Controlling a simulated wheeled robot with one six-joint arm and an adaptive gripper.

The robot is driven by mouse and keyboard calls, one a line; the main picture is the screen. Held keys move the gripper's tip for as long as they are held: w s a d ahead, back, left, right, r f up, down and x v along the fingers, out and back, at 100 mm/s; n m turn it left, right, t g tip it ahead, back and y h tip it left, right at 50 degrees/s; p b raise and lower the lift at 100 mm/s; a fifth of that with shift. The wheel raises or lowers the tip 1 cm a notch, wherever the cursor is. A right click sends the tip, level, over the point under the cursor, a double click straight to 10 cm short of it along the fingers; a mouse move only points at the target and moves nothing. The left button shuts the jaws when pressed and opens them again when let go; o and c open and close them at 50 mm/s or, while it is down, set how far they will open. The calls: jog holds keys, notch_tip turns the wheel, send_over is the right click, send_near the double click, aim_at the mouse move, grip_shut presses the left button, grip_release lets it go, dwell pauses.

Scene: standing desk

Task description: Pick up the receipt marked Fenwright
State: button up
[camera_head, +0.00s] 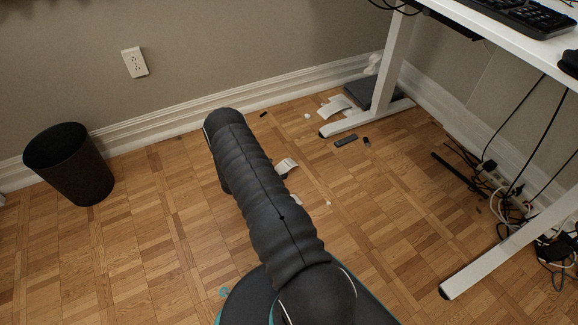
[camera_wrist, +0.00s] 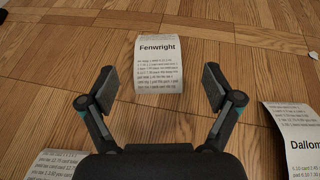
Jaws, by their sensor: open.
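The receipt marked Fenwright (camera_wrist: 159,62) lies on the wooden floor in the wrist view, a curled white slip with its heading readable. My gripper (camera_wrist: 158,85) is open and empty, its two fingers to the left and right of the receipt's lower part in the picture. I cannot tell how high the fingers are above it. In the head view my arm covers the gripper, and a white slip (camera_head: 287,167) shows just right of the arm; its print is too small to read.
A receipt headed "Dallom" (camera_wrist: 292,140) lies at right in the wrist view, another printed slip (camera_wrist: 52,165) at lower left. In the head view, a black bin (camera_head: 68,165) stands left, white desk legs (camera_head: 368,118) and cables (camera_head: 515,190) right. Papers (camera_head: 335,106) lie near the wall.

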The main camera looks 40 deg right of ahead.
aim_at(287, 165)
jog(key=shift+b+x, duration=0.45)
jog(key=shift+x, duration=2.7)
jog(key=shift+r, duration=0.1)
jog(key=c, duration=0.8)
